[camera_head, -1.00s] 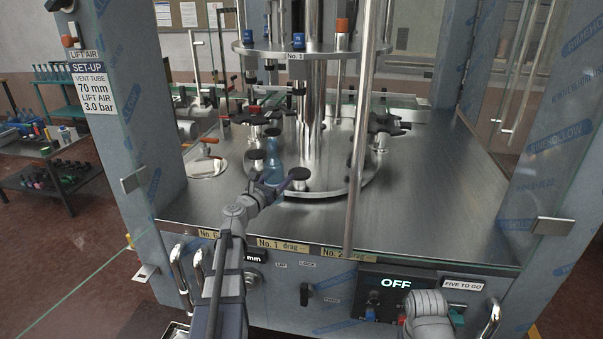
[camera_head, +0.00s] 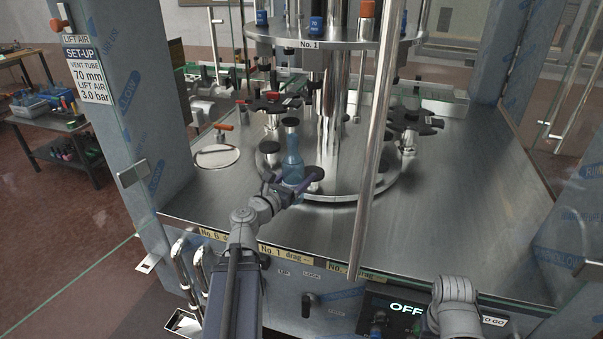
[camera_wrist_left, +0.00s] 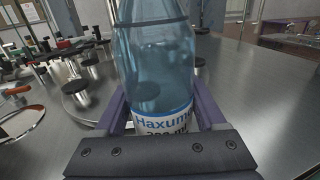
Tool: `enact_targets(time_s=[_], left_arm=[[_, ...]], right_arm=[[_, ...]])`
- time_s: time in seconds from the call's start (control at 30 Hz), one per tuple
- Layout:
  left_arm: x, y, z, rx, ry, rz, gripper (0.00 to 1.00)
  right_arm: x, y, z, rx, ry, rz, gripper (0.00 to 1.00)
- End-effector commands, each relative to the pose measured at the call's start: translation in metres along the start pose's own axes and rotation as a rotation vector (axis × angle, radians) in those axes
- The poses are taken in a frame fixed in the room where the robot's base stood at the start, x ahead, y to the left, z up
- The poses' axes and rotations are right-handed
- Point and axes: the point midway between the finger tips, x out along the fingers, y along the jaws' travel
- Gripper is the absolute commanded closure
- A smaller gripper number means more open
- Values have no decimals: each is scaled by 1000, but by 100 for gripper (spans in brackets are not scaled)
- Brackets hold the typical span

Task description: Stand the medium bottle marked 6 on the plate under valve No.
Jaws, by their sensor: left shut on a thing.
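A blue-tinted clear bottle (camera_head: 292,165) with a dark cap stands upright in my left gripper (camera_head: 286,186), which is shut around its lower part. The left wrist view shows the bottle (camera_wrist_left: 155,65) between the fingers, with a white label reading "Haxum"; no 6 is readable on it. Whether the bottle's base touches anything is hidden. My right gripper is out of view; part of my right arm shows at lower right.
A vertical steel post (camera_head: 375,140) stands right of the bottle. Star-shaped dark holders (camera_head: 415,120) sit at the back right. The steel deck (camera_head: 470,190) is clear at right.

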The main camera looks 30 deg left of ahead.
Motion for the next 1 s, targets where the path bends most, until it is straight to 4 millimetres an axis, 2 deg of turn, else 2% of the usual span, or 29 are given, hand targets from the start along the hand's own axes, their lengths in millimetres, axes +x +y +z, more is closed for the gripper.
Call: enact_targets(time_s=[0.27,0.87,1.0], left_arm=[[6,2,-3,0,0,0,82],[41,12,-20,0,0,0,82],[50,15,-18,0,0,1,82]], right_arm=[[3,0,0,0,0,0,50],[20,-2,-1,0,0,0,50],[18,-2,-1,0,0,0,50]])
